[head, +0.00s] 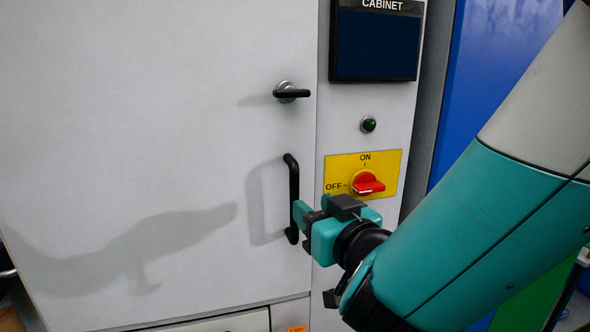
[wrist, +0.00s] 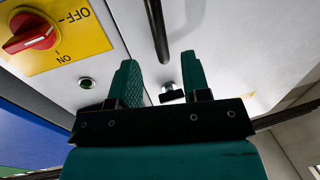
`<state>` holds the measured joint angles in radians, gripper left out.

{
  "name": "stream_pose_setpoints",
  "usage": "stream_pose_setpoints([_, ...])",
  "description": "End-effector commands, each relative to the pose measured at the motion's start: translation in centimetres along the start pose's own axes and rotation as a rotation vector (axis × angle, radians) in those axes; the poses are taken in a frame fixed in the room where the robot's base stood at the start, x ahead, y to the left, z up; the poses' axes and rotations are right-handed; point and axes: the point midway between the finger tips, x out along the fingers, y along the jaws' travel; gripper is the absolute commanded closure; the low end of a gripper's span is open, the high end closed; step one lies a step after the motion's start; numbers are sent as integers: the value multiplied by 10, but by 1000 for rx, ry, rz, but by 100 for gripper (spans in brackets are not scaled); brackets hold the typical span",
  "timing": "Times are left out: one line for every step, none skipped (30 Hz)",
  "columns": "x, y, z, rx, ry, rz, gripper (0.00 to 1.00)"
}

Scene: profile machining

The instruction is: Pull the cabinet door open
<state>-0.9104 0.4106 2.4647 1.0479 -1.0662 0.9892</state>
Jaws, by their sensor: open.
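The light grey cabinet door (head: 150,110) fills the left of the head view and looks shut against its frame. Its black vertical bar handle (head: 293,180) is near the door's right edge. My gripper (head: 300,213) is open at the lower part of the handle. In the wrist view the handle (wrist: 157,30) runs down the picture towards the gap between the two green fingers (wrist: 158,62), and the latch (wrist: 171,94) shows in that gap. I cannot tell whether the fingers touch the handle.
Right of the door are a yellow plate with a red switch (head: 367,184), a green lamp (head: 368,125) and a dark screen (head: 375,45). The switch (wrist: 30,34) is at the upper left in the wrist view. A drawer front (head: 225,322) is below the door.

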Motion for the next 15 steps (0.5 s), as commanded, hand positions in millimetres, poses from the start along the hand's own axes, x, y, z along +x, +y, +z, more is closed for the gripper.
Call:
stream_pose_setpoints([11,1,-8,1,-1,4,57])
stream_pose_setpoints([17,1,-8,2,-1,5,57])
stream_pose_setpoints([24,2,-8,2,-1,5,57])
stream_pose_setpoints([30,2,-8,1,0,4,57])
stream_pose_setpoints([35,1,-9,1,0,4,57])
stream_pose_setpoints([41,2,-8,1,0,4,57])
stream_pose_setpoints([46,2,-8,1,-1,4,57])
stream_pose_setpoints([50,2,-8,2,0,4,57])
stream_pose_setpoints([55,2,-8,2,1,4,57])
stream_pose_setpoints([59,1,-7,2,1,3,57])
stream_pose_setpoints([62,1,-7,2,1,3,57])
stream_pose_setpoints([66,1,-6,2,1,4,57])
stream_pose_setpoints([69,1,-6,2,1,4,57])
stream_pose_setpoints([71,2,-5,2,1,4,57])
stream_pose_setpoints([74,2,-4,2,2,4,57])
